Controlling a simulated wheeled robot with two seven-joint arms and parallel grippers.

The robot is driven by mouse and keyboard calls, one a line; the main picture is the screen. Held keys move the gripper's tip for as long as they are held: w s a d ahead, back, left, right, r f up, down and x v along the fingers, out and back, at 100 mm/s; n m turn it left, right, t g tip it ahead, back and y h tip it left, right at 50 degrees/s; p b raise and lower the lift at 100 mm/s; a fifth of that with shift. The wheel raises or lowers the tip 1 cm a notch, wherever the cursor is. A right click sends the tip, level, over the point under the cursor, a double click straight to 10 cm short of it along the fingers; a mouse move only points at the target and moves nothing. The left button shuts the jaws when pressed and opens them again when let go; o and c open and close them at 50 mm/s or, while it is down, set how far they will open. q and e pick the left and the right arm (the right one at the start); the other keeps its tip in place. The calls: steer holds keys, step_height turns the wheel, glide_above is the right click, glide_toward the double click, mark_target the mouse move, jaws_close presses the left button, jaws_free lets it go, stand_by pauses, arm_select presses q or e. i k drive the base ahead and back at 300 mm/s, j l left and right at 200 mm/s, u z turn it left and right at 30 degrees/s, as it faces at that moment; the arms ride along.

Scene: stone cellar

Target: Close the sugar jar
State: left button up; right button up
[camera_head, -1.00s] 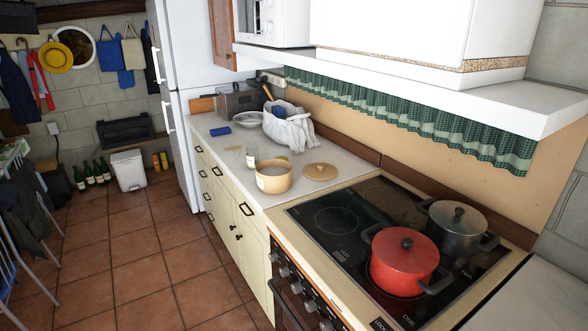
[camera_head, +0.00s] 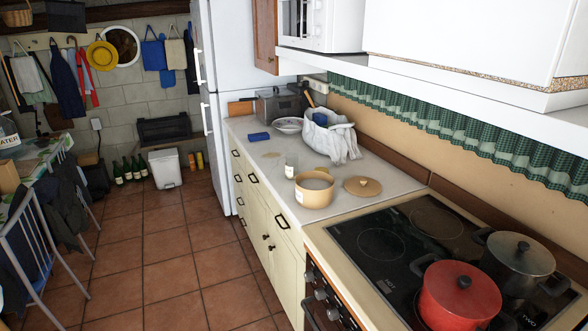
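The sugar jar (camera_head: 314,190) is a tan, round, wide jar with a label on its side. It stands upright and open on the white counter, with pale contents showing inside. Its tan lid (camera_head: 362,186) with a small knob lies flat on the counter just to the right of the jar, apart from it. Neither of my grippers shows in the head view.
A glass (camera_head: 291,164) stands close behind the jar. A white bag (camera_head: 331,138) and a blue sponge-like block (camera_head: 258,137) lie farther back. The black hob (camera_head: 382,243) with a red pot (camera_head: 458,295) and a grey pot (camera_head: 519,255) is at the right.

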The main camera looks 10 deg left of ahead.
mark_target(292, 159)
steer(key=i+j+z, duration=0.1)
steer(key=i+j, duration=0.25)
steer(key=j, duration=0.15)
steer(key=i+j+z, duration=0.15)
steer(key=i+j, duration=0.25)
steer(key=j, duration=0.15)
steer(key=i+j+z, duration=0.1)
steer(key=i+j, duration=0.2)
steer(key=j, duration=0.25)
steer(key=i+j+z, duration=0.1)
steer(key=i+j, duration=0.2)
steer(key=j, duration=0.3)
steer(key=i+j+z, duration=0.15)
steer(key=i+j, duration=0.15)
steer(key=j, duration=0.3)
steer(key=i+j+z, duration=0.1)
steer(key=i+j, duration=0.15)
steer(key=j, duration=0.4)
steer(key=i+j+z, duration=0.15)
steer(key=j, duration=0.5)
steer(key=i+j+z, duration=0.1)
steer(key=i+j, duration=0.15)
steer(key=j, duration=0.45)
